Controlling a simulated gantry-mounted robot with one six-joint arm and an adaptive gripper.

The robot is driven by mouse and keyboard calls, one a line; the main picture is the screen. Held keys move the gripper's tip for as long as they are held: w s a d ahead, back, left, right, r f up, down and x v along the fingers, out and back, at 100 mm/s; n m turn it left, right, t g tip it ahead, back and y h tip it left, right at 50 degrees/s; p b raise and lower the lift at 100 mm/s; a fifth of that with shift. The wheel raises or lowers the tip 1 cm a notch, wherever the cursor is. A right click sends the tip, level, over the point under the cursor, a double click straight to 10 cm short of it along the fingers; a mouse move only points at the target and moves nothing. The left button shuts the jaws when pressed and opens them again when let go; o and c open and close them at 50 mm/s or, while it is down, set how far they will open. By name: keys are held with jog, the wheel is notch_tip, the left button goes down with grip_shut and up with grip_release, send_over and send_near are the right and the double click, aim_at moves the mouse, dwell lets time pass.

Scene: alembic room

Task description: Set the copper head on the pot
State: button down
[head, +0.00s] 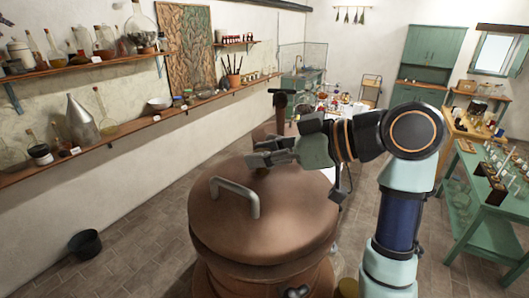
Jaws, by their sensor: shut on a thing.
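A large copper-brown vessel (212,262) fills the lower middle of the head view. Its broad rounded top (292,215) carries a grey bar handle (235,194). My gripper (262,153) is over the far edge of this top, its fingers pointing left. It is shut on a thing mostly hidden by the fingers. Just behind it shows a copper-coloured piece (263,132), with a dark upright pipe (282,103) beside it; this looks like the copper head. I cannot tell whether it is touching anything below, nor where the pot's opening is.
Wall shelves (130,128) with glass flasks run along the left. A dark saucepan (85,243) lies on the floor at left. A green table (487,205) with small items stands at right. A tap (297,292) sticks out at the vessel's front. The left floor is mostly clear.

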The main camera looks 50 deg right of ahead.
aim_at(265, 171)
jog(key=shift+f+b, duration=0.5)
jog(key=shift+f, duration=0.9)
dwell(3.2)
jog(key=c, duration=0.8)
grip_release()
jog(key=shift+c, duration=0.2)
jog(key=shift+o, duration=0.7)
jog(key=shift+f, duration=0.15)
jog(key=v, duration=1.2)
